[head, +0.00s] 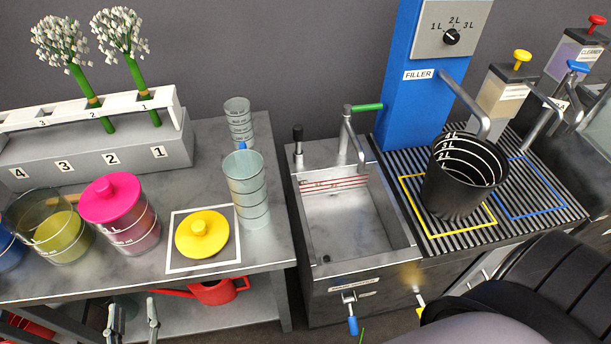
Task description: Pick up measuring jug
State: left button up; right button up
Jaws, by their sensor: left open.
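Two clear, tall vessels with ring markings stand at the right end of the grey table: a nearer measuring jug (250,190) and a smaller one (238,122) behind it. I cannot tell for sure which one the task means. Both are upright and nothing holds them. My left gripper (132,305) shows at the bottom left, with two grey fingers apart and empty, in front of the table's front edge, well to the lower left of the jugs. My right gripper is not in view.
A yellow lid (203,233) lies in a white square beside the nearer jug. Right are a sink (345,220) and a black marked bucket (460,185). A red watering can (212,292) sits on the lower shelf.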

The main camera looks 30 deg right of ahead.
aim_at(243, 168)
jog(key=z, duration=0.45)
jog(key=u, duration=1.25)
jog(key=z, duration=1.25)
jog(key=k+l+z, duration=0.25)
jog(key=k+l, duration=0.15)
jog(key=l+z, duration=0.3)
jog(key=l, duration=0.15)
jog(key=i+j, duration=0.2)
jog(key=i+z, duration=0.05)
jog(key=i, duration=0.05)
